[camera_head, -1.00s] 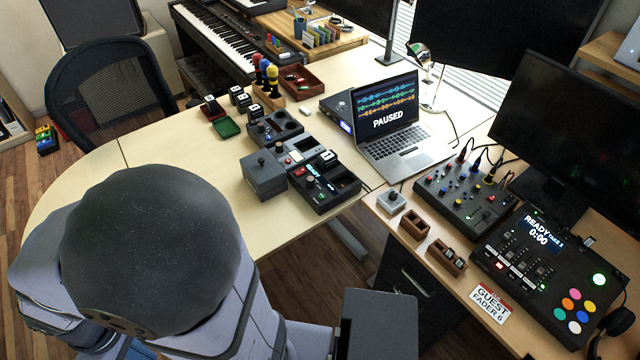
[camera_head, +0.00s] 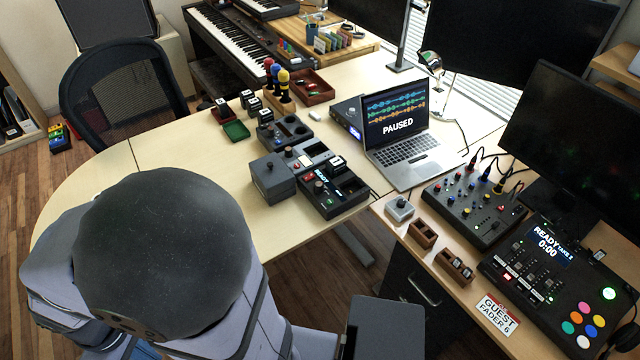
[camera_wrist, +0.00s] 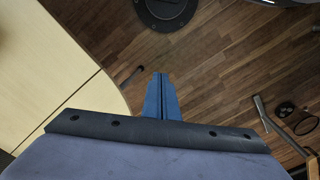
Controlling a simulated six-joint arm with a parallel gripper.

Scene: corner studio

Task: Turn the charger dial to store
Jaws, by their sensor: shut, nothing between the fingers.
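The charger appears to be the dark unit (camera_head: 336,203) at the front of the row on the light desk in the head view. It has a small lit display, a red button and a round dark knob (camera_head: 318,186). The knob is too small to read its setting, and I cannot tell if it is the dial. My gripper (camera_wrist: 160,80) shows in the wrist view as two blue fingers shut together, empty, over wood floor beside a desk edge. It is well apart from the charger. In the head view my own arm mostly hides it.
A grey box (camera_head: 272,182) with a knob on top stands left of the charger. A laptop (camera_head: 407,150) reading PAUSED stands to its right. The desk's left part (camera_head: 170,155) is clear.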

